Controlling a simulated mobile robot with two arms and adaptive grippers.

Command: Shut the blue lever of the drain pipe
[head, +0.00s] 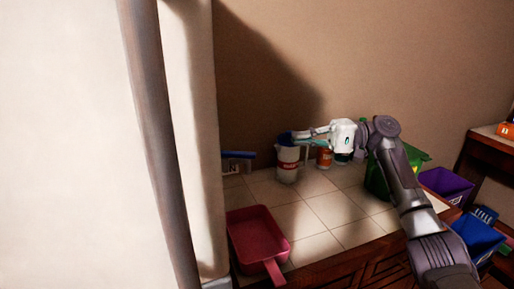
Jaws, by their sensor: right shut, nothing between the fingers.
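My right gripper (300,135) reaches in from the right, and its fingers are shut with nothing between them. The fingertips are at the top of a white container (288,165) with a blue top and a red label, on the tiled counter; I cannot tell whether they touch it. A blue bar-like piece (238,155) shows low by the wall, left of the container; I cannot tell if it is the blue lever. I can make out no drain pipe for certain. My left gripper is out of view.
A red dustpan-like tray (257,238) lies at the counter's front left. An orange bottle (324,158) stands behind the gripper. A green bin (413,158), a purple bin (446,186) and a blue bin (476,237) are at right. A large pale surface (60,140) blocks the left side.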

